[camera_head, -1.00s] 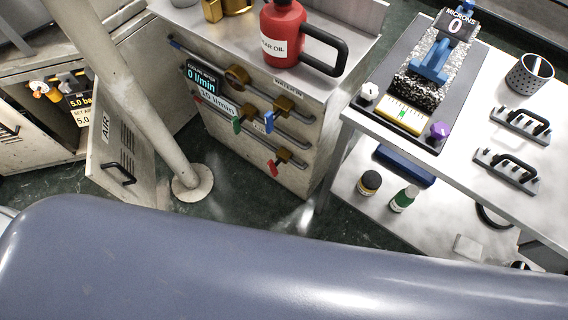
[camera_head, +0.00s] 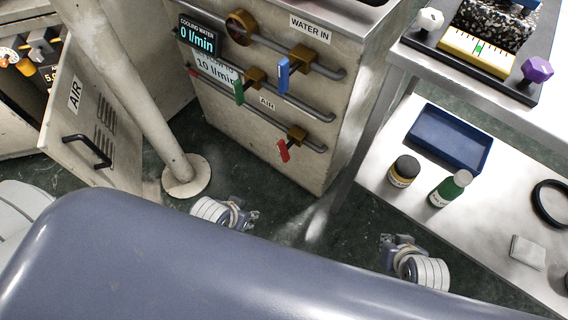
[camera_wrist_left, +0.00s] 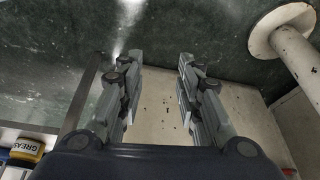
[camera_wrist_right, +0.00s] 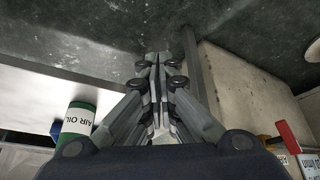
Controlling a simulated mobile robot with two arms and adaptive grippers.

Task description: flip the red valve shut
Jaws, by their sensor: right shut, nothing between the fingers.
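The red valve lever (camera_head: 283,150) hangs down and slightly left from a brass body (camera_head: 297,135) on the lowest pipe of the cream cabinet. It also shows at the lower right of the right wrist view (camera_wrist_right: 288,136). My left gripper (camera_head: 252,217) is low over the floor in front of the cabinet. In the left wrist view its fingers (camera_wrist_left: 157,72) are spread and empty. My right gripper (camera_head: 388,240) is low to the right, apart from the valve. In the right wrist view its fingers (camera_wrist_right: 155,62) are together with nothing between them.
A green lever (camera_head: 239,92) and a blue lever (camera_head: 284,76) are on the pipes above. A steel bench (camera_head: 440,75) with a lower shelf (camera_head: 385,150) stands right, holding bottles and a blue tray (camera_head: 450,135). A post (camera_head: 140,95) and open door (camera_head: 80,125) stand left.

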